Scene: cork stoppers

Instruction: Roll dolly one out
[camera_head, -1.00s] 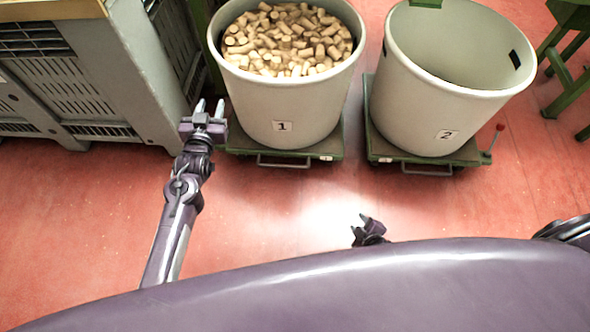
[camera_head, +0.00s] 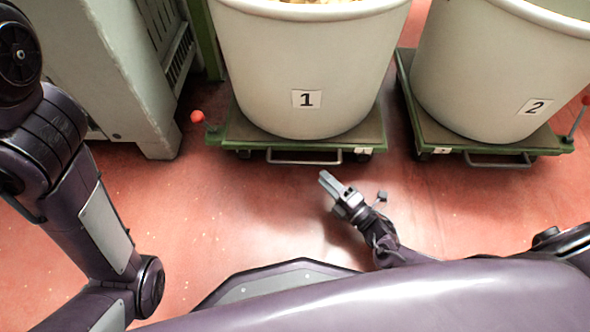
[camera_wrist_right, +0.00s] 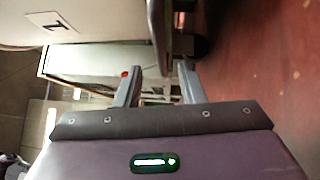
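Dolly one (camera_head: 228,130) is a flat green platform carrying a big pale bin (camera_head: 310,70) labelled 1. Its low grey pull handle (camera_head: 303,161) faces me, and a red-knobbed lever (camera_head: 197,117) stands at its left corner. My right gripper (camera_head: 328,184) is just in front of and below that handle in the head view, pointing toward it. In the right wrist view my right gripper (camera_wrist_right: 158,80) has its fingers apart, with the dolly's edge just ahead; I cannot tell whether the handle is between them. My left arm is at the left edge; its gripper is out of view.
Dolly two (camera_head: 435,125) with a pale bin (camera_head: 510,85) labelled 2 stands close on the right, a narrow gap between. A grey crate (camera_head: 120,80) stands to the left of dolly one. The red floor (camera_head: 230,215) in front is clear.

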